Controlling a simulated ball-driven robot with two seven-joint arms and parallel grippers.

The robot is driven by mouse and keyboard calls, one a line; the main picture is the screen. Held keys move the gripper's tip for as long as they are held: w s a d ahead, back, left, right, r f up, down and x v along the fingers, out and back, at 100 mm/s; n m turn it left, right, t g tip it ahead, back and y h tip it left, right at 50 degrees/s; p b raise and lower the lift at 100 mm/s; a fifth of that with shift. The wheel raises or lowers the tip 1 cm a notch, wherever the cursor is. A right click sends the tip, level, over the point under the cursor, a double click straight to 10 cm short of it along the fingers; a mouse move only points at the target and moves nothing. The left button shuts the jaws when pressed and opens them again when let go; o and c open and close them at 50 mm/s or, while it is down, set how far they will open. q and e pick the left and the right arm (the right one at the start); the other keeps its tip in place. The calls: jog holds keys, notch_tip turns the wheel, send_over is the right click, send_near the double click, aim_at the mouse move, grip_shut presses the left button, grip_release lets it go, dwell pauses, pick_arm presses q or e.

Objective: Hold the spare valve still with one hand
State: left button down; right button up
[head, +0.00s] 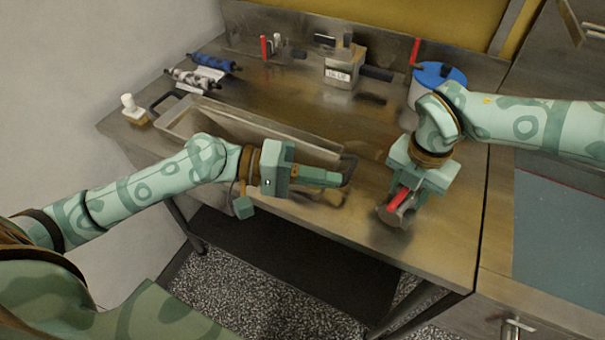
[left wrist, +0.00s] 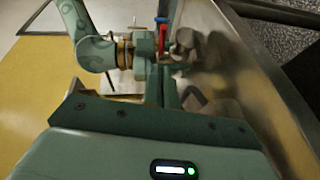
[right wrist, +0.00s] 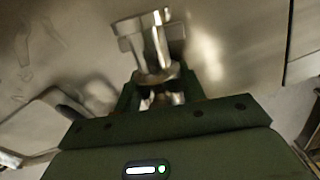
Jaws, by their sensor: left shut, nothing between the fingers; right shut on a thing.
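The spare valve (head: 396,212) is a metal body with a red lever. My right gripper (head: 404,191) is shut on it, close to the bench's front edge. The valve's shiny metal end shows beyond the fingers in the right wrist view (right wrist: 153,42). In the left wrist view the valve (left wrist: 186,42) and its red lever show ahead, beside my right gripper (left wrist: 150,48). My left gripper (head: 338,179) is shut and empty, to the left of the valve and apart from it, over the front of the bench. The fingers hide part of the valve.
A long metal tray (head: 172,126) with black handles lies behind my left arm on the steel bench (head: 290,80). A blue-lidded tub (head: 421,88) stands behind my right arm. A labelled metal box (head: 345,70), rollers (head: 212,62) and a small white-topped bottle (head: 131,106) stand further back or left.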

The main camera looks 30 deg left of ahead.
pick_arm(q)
jog(key=shift+s+v, duration=0.15)
jog(key=shift+v, duration=0.8)
jog(key=shift+s+v, duration=0.15)
jog(key=shift+v, duration=0.75)
jog(key=shift+d, duration=0.1)
pick_arm(e)
jog(key=o, duration=1.4)
